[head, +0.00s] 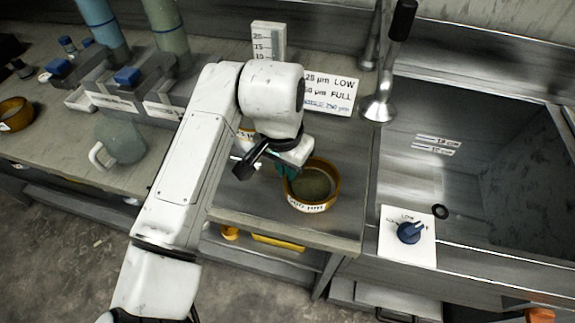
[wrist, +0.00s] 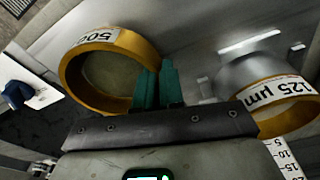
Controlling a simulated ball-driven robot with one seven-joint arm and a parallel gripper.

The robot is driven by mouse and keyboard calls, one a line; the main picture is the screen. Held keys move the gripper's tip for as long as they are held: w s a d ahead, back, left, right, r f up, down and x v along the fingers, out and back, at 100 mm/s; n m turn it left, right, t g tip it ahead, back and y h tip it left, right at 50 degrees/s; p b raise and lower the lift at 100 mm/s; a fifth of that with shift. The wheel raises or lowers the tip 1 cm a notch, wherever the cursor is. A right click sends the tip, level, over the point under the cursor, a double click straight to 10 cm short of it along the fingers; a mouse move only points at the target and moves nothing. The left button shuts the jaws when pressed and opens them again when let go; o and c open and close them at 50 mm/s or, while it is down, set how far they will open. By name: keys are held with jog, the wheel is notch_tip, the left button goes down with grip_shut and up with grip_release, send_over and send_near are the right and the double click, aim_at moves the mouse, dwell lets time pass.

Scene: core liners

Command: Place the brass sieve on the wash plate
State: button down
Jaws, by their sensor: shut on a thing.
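The brass sieve with a 500 µm label (head: 325,201) is a round, gold-rimmed pan with a dull mesh, at the bench's right part near the sink. It also shows at upper left in the wrist view (wrist: 72,88). My gripper (head: 287,170) is shut on its rim at the left side; its teal fingers (wrist: 158,86) pinch the wall in the wrist view. The sieve looks about level; I cannot tell whether it touches the bench. A second brass sieve, labelled 125 µm (wrist: 270,93), is beside it. I cannot pick out the wash plate for sure.
The steel sink (head: 480,180) lies to the right, with a spray head (head: 378,108) at its left edge and a knob panel (head: 407,250) in front. A sign (head: 330,92) stands behind the sieve. A jug (head: 122,142) and another sieve (head: 15,113) are left.

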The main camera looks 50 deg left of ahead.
jog(key=shift+f, duration=0.35)
jog(key=c, duration=1.3)
grip_release()
jog(key=shift+o, duration=0.2)
notch_tip(320, 180, up, 12)
jog(key=s+b, duration=0.1)
jog(key=shift+s+d, duration=0.15)
jog(key=shift+s, duration=0.15)
